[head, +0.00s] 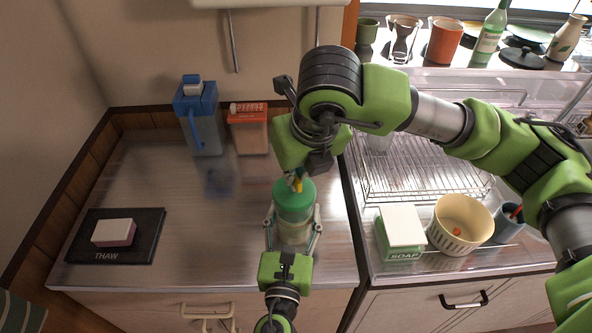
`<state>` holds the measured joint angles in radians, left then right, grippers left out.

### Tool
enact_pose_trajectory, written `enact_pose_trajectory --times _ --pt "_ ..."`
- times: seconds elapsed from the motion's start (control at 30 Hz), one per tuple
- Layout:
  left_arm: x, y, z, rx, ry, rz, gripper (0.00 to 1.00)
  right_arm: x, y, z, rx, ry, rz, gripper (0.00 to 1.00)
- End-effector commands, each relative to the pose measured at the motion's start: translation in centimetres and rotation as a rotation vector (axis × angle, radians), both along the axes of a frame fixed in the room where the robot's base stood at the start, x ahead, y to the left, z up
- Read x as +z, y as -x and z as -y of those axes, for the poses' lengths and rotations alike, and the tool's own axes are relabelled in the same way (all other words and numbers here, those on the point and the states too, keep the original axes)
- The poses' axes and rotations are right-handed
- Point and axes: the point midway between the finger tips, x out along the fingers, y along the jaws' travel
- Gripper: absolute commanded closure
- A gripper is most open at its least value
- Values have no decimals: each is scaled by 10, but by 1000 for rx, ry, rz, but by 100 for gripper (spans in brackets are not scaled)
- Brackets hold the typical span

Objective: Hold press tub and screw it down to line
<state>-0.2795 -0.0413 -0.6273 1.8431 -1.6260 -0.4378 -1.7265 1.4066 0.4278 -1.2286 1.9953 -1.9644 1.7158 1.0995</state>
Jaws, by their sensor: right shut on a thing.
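The press tub (293,228) stands near the front of the steel counter. It is a clear tub with a green top (293,195) and pale contents. My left gripper (292,232) comes from the front, with one finger on each side of the tub. I cannot tell whether both fingers touch it. My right gripper (296,178) reaches down from above and is shut on the small yellow screw handle (297,185) at the tub's top. Its fingertips are mostly hidden by the hand. I cannot make out a line on the tub.
A blue-topped jug (205,130) and an orange-lidded container (249,130) stand at the back. A black THAW mat (88,246) with a small block (113,232) lies left. A dish rack (415,165), soap box (400,228) and cream bowl (460,222) are right. The left-middle counter is clear.

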Motion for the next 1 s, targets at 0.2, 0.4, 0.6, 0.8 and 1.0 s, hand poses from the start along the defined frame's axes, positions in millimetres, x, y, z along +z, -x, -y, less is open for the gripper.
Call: enact_pose_trajectory --times 0.2,0.4,0.6,0.8,1.0 --pt "1 0 0 1 1 1 86 1 -1 -2 -194 0 3 100" --pt "1 0 0 1 1 1 86 1 -1 -2 -335 -1 3 100" --pt "1 0 0 1 2 1 86 1 -1 -3 -430 -2 3 100" --pt "1 0 0 1 2 1 86 1 -1 -2 -478 -2 3 100" --pt "1 0 0 1 2 1 86 1 -1 -2 -492 -3 4 100"
